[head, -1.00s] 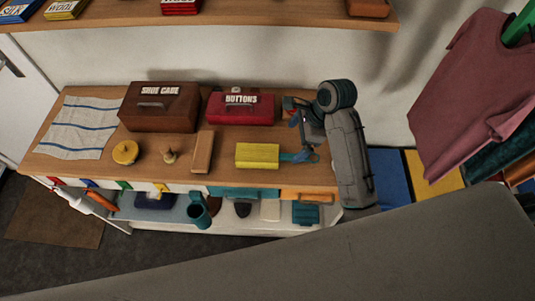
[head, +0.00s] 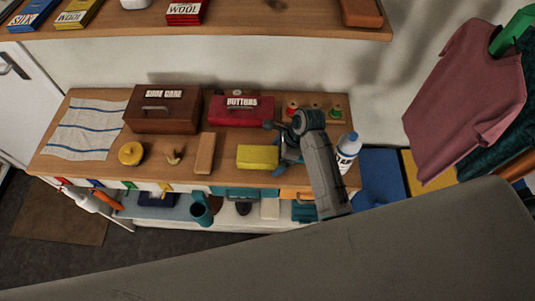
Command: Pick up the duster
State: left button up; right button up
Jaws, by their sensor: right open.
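The duster looks like the yellow folded block (head: 257,157) on the wooden counter, in front of the red buttons box. My right gripper (head: 275,143) is open and empty at the right end of the duster. One finger is over the counter behind it and the other is close to its right edge. I cannot tell whether the gripper touches it. My right arm covers part of the counter to the right. My left gripper is not in view.
Behind stand the red buttons box (head: 241,110) and brown shoe care box (head: 163,109). A wooden block (head: 205,153) lies left of the duster, then a brush (head: 174,157) and yellow tin (head: 131,153). A white bottle (head: 348,150) and spool rack (head: 334,104) are right.

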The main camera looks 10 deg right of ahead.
jog(key=shift+a+f, duration=0.1)
jog(key=shift+f, duration=0.15)
jog(key=c, duration=1)
jog(key=shift+c, duration=0.5)
jog(key=shift+w+r, duration=0.15)
jog(key=shift+r, duration=0.05)
